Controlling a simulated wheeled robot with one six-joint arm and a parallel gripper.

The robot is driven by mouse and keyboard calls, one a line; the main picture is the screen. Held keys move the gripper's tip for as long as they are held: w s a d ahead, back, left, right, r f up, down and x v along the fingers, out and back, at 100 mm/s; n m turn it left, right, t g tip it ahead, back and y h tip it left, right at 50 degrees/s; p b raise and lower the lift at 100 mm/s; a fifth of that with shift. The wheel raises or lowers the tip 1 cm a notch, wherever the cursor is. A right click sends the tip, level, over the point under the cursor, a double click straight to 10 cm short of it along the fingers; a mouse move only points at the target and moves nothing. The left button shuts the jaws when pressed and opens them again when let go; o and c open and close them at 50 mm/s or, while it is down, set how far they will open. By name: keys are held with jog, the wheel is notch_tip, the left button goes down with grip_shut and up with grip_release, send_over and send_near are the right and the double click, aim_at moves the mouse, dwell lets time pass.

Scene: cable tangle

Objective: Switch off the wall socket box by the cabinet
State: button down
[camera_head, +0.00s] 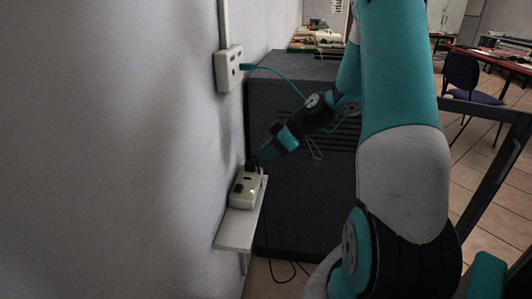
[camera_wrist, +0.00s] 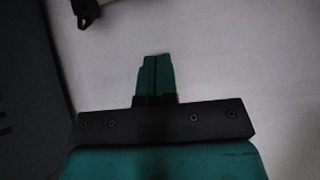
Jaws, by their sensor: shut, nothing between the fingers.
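The white wall socket box (camera_head: 229,69) is fixed to the wall at upper left in the head view, beside the dark cabinet (camera_head: 310,170). A teal cable (camera_head: 275,71) leaves its right side. Its switch position is too small to tell. A second white socket block (camera_head: 246,189) lies on a small shelf below, with a green light and a black plug at its far end. My gripper (camera_head: 262,156) is low beside that plug, below the wall box; contact cannot be told. In the wrist view my gripper (camera_wrist: 155,62) is shut and empty.
The narrow shelf (camera_head: 237,230) juts from the wall. Dark cables (camera_head: 285,265) hang below it to the floor. In the wrist view a pale object with a black part (camera_wrist: 100,10) shows at top left. A blue chair (camera_head: 468,80) and desks stand at right.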

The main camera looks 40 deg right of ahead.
aim_at(237, 186)
jog(key=w+a+r+g+h+p, duration=0.1)
jog(key=w+a+r+g+h, duration=0.2)
jog(key=a+g+h, duration=0.1)
jog(key=shift+w+h, duration=0.3)
jog(key=shift+a, duration=0.1)
jog(key=x, duration=0.4)
jog(key=b+x, duration=0.1)
jog(key=x, duration=0.7)
jog(key=shift+s+d+f, duration=0.15)
jog(key=shift+d+f, duration=0.1)
jog(key=shift+f, duration=0.15)
jog(key=shift+d+f, duration=0.1)
jog(key=shift+f, duration=0.5)
jog(key=shift+w, duration=0.2)
